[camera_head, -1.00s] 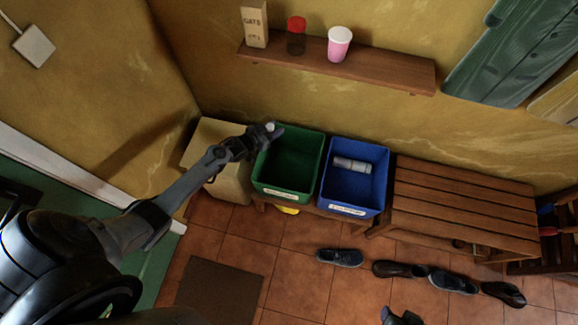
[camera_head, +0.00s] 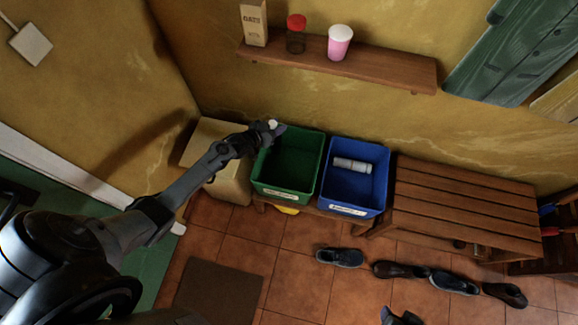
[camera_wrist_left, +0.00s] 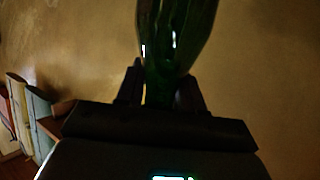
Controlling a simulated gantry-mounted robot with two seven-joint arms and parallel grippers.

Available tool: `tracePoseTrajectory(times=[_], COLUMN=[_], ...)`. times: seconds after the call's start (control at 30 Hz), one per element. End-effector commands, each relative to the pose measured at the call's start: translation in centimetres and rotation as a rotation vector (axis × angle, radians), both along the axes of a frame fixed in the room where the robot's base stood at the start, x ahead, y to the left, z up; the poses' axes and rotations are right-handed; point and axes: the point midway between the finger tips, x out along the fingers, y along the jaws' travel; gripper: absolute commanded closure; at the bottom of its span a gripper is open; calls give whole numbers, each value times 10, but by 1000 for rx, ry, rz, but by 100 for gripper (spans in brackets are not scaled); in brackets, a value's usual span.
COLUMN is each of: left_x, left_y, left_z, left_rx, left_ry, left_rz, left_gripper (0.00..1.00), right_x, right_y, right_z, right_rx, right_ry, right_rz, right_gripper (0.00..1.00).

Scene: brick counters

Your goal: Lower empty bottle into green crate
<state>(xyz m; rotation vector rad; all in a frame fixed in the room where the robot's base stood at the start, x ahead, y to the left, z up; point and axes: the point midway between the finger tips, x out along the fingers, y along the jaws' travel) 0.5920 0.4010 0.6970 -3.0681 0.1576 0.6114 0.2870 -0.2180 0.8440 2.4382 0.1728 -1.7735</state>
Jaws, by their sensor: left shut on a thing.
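The green bottle (camera_wrist_left: 178,35) fills the top middle of the left wrist view, its narrow part between the two fingers. My left gripper (camera_wrist_left: 160,88) is shut on it. In the head view my left gripper (camera_head: 262,134) is at the left back corner of the green crate (camera_head: 270,190), near its rim. A small pale spot shows at the gripper there; most of the bottle is hard to make out against the crate. The inside of the green crate looks empty where I can see it. My right gripper is not in view.
A blue crate (camera_head: 345,209) with a pale cylinder (camera_head: 351,165) inside stands right of the green crate. A cardboard box (camera_head: 232,187) is on its left. A shelf (camera_head: 375,67) with a carton, a jar and a cup hangs above. A slatted bench (camera_head: 465,205) and shoes are at right.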

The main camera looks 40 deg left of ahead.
Motion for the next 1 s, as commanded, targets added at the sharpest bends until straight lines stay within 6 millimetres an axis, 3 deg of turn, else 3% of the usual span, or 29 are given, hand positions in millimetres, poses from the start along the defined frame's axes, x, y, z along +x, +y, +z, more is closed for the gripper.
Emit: tracePoseTrajectory(times=[1.0], left_x=[1], left_y=[0], left_z=[-51], left_rx=[0], left_ry=[-3], left_rz=[0], left_gripper=[100], right_x=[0], right_y=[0], right_z=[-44], right_rx=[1], right_ry=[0], right_rz=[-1], right_gripper=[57])
